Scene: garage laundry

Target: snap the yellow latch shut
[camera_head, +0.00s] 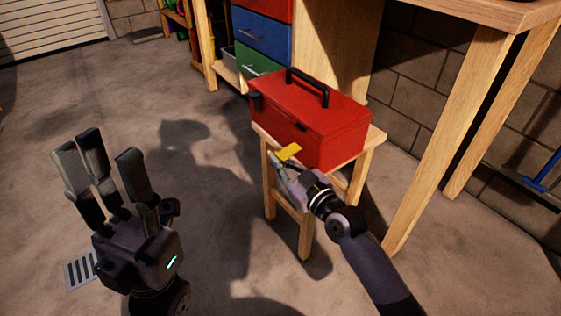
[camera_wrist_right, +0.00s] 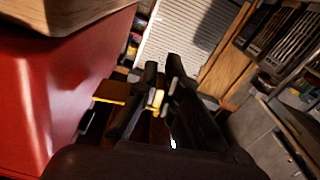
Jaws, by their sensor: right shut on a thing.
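A red toolbox (camera_head: 335,135) with a black handle sits on a small wooden stool, its lid down. The yellow latch (camera_head: 290,152) stands out from the toolbox's front face, tilted outward. My right gripper (camera_head: 279,164) is at this latch, shut on it. In the right wrist view a yellow piece (camera_wrist_right: 155,98) shows between the fingers, and the red toolbox side (camera_wrist_right: 60,90) fills the left. The fingers partly hide the latch. My left gripper (camera_head: 100,152) is open and empty, fingers up, above the floor at the left, well away from the toolbox.
The wooden stool (camera_head: 374,140) stands close beside a wooden workbench (camera_head: 455,120). Red, blue and green drawers (camera_head: 262,38) are behind the toolbox. The concrete floor (camera_head: 190,110) left of the stool is clear. A floor drain (camera_head: 80,270) lies near my left gripper.

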